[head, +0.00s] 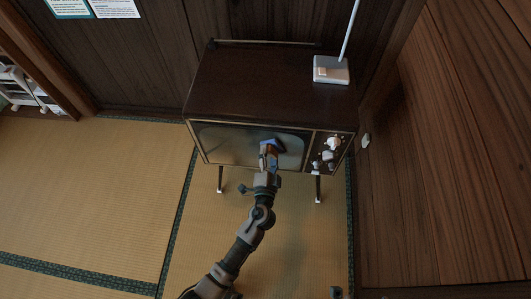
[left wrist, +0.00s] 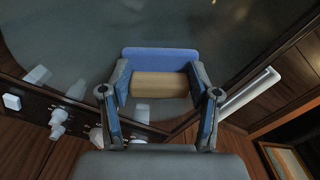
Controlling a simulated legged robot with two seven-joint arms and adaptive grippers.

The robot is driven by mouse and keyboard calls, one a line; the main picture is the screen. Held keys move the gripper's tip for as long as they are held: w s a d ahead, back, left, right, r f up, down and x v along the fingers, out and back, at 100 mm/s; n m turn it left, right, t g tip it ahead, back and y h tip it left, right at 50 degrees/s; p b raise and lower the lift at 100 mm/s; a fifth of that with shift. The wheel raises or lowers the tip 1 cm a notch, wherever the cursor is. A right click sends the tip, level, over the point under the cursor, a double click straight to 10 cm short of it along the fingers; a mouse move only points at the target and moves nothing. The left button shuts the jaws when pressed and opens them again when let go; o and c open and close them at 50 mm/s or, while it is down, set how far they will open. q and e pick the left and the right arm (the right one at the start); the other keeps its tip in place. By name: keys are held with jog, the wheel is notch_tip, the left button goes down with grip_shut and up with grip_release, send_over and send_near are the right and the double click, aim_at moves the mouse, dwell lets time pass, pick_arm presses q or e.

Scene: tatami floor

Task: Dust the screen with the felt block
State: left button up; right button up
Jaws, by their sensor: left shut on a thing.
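The television's screen (head: 222,140) is a dark grey-green panel on the front of a brown wooden set. It also fills the upper part of the left wrist view (left wrist: 215,35). My left gripper (head: 269,158) is in front of the right half of the screen, shut on the felt block (head: 273,143). In the left wrist view the block (left wrist: 160,84) shows a wooden back and a blue felt edge between the two fingers. The felt side faces the screen; I cannot tell for sure whether it touches. My right gripper is not clearly seen.
Knobs (head: 328,156) stick out right of the screen. A white box with a rod antenna (head: 331,70) stands on the television's top (head: 255,85). A wooden wall (head: 450,150) is close on the right. Open tatami (head: 90,195) lies to the left.

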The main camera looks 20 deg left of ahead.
pick_arm(q)
jog(key=shift+s+a+r+p, duration=0.1)
jog(key=shift+s+a+p, duration=0.15)
jog(key=shift+a, duration=0.9)
jog(key=shift+s+a+r+p, duration=0.1)
jog(key=shift+a+p, duration=0.1)
jog(key=shift+a, duration=0.95)
send_near(257, 144)
jog(key=shift+w, duration=0.4)
jog(key=shift+b+v, duration=0.3)
jog(key=shift+v, duration=1.2)
